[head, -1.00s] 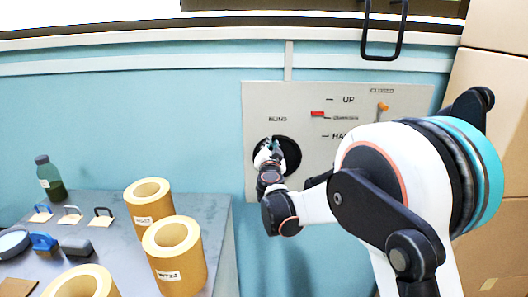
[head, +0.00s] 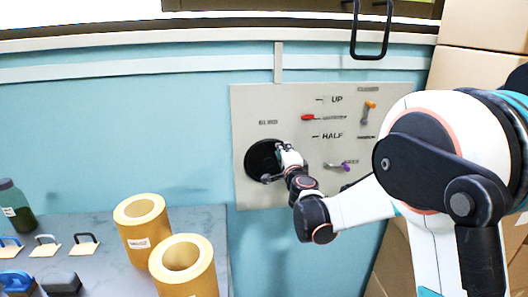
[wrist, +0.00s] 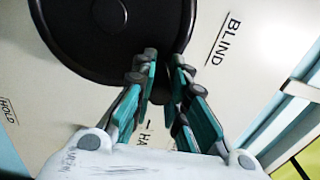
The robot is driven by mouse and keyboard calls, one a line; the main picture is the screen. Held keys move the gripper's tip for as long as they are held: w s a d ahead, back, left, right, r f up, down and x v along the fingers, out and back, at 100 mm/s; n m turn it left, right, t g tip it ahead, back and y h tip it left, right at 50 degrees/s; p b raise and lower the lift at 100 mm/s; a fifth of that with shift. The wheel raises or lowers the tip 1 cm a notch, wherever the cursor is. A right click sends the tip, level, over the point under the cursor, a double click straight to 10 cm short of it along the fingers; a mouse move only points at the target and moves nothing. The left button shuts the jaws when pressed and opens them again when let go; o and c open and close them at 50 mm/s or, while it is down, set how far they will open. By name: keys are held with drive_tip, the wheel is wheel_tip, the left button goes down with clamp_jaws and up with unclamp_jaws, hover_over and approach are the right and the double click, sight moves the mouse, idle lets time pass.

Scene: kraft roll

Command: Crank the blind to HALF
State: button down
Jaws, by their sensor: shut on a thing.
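The black round crank (head: 262,158) is set in a pale wall panel (head: 247,105) under the BLIND label; it also shows in the wrist view (wrist: 100,45). My gripper (head: 277,164) is at the crank's right side. In the wrist view my gripper (wrist: 165,62) is shut at the disc's rim, on the crank's handle, which its fingers mostly hide. A red pointer (head: 308,117) on the panel stands between the UP and HALF marks, about midway. The dark lower edge of the blind (head: 290,6) shows at the top.
An orange-tipped lever (head: 370,105) and a purple-tipped lever (head: 345,167) are on the panel right of the crank. A black handle (head: 371,55) hangs above. Yellow-brown rolls (head: 140,208) stand on the grey table (head: 75,225) at left. Cardboard boxes (head: 480,45) stand at right.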

drive_tip(key=shift+d+f+m, duration=0.3)
drive_tip(key=shift+d+m, duration=0.05)
drive_tip(key=shift+m, duration=0.05)
drive_tip(key=shift+w+d+f+m+b, duration=0.1)
drive_tip(key=shift+d+f+m+b, duration=0.3)
drive_tip(key=shift+m, duration=0.6)
drive_tip(key=shift+w+d+f+m+b, duration=0.1)
drive_tip(key=shift+d+f+m+b, duration=0.25)
drive_tip(key=shift+m, duration=0.4)
drive_tip(key=shift+w+d+f+m+b, duration=0.15)
drive_tip(key=shift+f+m+b, duration=0.1)
drive_tip(key=shift+f+m, duration=0.35)
drive_tip(key=shift+s+d+f+m+b, duration=0.1)
drive_tip(key=shift+d+f+m+b, duration=0.2)
drive_tip(key=shift+m, duration=0.55)
drive_tip(key=shift+w, duration=0.1)
drive_tip(key=c, duration=1.6)
unclamp_jaws()
drive_tip(key=shift+o, duration=0.2)
drive_tip(key=v, duration=1.2)
